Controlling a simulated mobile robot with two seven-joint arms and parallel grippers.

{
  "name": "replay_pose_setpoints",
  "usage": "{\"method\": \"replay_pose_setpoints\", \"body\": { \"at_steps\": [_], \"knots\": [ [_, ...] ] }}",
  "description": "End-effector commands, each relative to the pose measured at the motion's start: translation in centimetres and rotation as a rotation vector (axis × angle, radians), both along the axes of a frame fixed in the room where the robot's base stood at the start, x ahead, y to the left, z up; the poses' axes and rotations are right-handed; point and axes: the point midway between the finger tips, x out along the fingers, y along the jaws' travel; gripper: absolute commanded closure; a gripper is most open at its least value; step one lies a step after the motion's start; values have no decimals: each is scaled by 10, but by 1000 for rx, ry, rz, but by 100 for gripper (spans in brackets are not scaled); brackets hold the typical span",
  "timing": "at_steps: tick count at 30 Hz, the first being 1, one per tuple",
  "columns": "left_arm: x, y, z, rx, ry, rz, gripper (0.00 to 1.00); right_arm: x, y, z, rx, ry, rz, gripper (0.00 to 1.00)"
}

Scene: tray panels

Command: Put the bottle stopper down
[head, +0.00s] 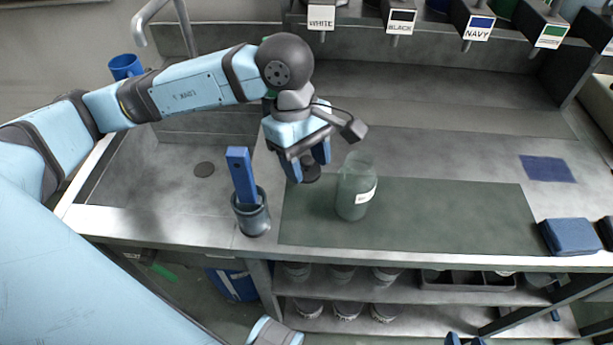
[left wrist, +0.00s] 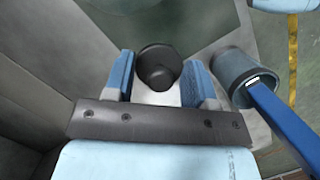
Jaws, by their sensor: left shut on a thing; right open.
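The black bottle stopper (head: 311,173) is between the fingers of my left gripper (head: 309,168), just left of the bottle. In the left wrist view the round dark stopper (left wrist: 158,66) sits between the two blue fingers of the left gripper (left wrist: 160,82). I cannot tell whether its underside touches the surface. The clear greenish bottle (head: 354,196) stands upright with a white label and an open top, on the dark green mat (head: 440,212). My right gripper (head: 465,341) shows only as blue fingertips at the bottom edge, open and apart from the counter things.
A grey cup (head: 252,219) with a blue-handled tool (head: 241,174) stands left of the mat, near the front edge. A folded blue cloth (head: 570,238) lies at the right. Labelled dispensers (head: 479,25) line the back. The mat's right half is clear.

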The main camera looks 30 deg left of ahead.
Motion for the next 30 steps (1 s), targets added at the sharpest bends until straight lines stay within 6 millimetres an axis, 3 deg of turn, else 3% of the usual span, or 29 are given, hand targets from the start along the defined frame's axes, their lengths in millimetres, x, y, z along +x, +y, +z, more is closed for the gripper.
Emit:
{"method": "replay_pose_setpoints", "body": {
  "at_steps": [10,22,23,25,30],
  "knots": [
    [0,0,-42,0,3,1,71,0,0,-5,4,-1,2,57],
    [0,0,-49,-1,-1,0,71,1,1,-5,11,-9,3,57],
    [0,0,-47,-1,-1,0,42,1,1,-2,11,-10,3,57],
    [0,0,-46,-1,0,0,26,1,1,0,12,-12,4,57],
    [0,0,-46,0,0,0,24,1,1,0,13,-14,3,57]
  ]
}}
